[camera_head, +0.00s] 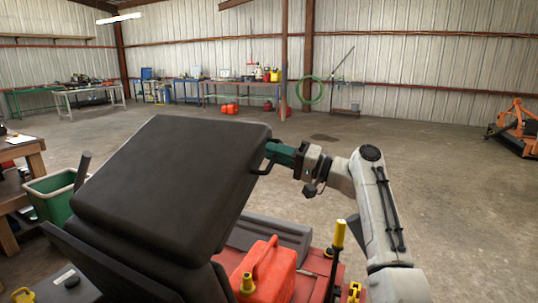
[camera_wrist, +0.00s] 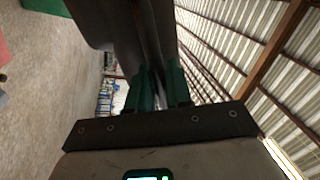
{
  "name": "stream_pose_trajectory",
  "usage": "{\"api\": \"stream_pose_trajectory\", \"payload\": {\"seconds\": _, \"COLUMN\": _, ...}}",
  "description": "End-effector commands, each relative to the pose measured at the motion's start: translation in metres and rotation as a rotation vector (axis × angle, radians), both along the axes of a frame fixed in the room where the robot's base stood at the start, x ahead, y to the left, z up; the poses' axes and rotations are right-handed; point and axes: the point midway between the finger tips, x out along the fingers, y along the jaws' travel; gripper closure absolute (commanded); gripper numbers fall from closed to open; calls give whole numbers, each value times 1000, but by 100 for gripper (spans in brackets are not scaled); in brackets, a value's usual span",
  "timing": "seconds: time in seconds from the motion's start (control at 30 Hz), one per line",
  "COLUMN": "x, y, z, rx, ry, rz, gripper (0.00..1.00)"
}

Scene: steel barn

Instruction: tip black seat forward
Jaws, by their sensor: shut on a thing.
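The black seat (camera_head: 165,185) fills the left middle of the head view. It is tilted, its upper right edge raised above the red machine body (camera_head: 240,262). A dark loop handle (camera_head: 263,168) stands out from the seat's right edge. My gripper (camera_head: 276,153), with green fingers, is shut on this handle. In the wrist view, my gripper (camera_wrist: 161,82) has its two green fingers on either side of a narrow dark bar, with the dark seat (camera_wrist: 107,22) beyond. The exact contact is in shadow.
A red fuel can (camera_head: 270,272) and a yellow-topped lever (camera_head: 338,236) stand just right of the seat. A green bin (camera_head: 50,198) and wooden bench (camera_head: 22,150) are at left. The concrete floor (camera_head: 430,160) behind and right is open.

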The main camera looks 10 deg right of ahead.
Motion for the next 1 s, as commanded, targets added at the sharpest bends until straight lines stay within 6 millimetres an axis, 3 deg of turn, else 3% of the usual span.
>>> {"api": "stream_pose_trajectory", "payload": {"seconds": 0.47, "x": 0, "y": -4, "z": -4, "rx": 5, "ry": 10, "rz": 3, "gripper": 100}}
{"api": "stream_pose_trajectory", "payload": {"seconds": 0.5, "x": 0, "y": -4, "z": -4, "rx": 5, "ry": 10, "rz": 3, "gripper": 80}}
{"api": "stream_pose_trajectory", "payload": {"seconds": 0.67, "x": 1, "y": -4, "z": -4, "rx": 6, "ry": 9, "rz": 3, "gripper": 65}}
{"api": "stream_pose_trajectory", "payload": {"seconds": 1.0, "x": -1, "y": -4, "z": -3, "rx": 6, "ry": 7, "rz": 5, "gripper": 65}}
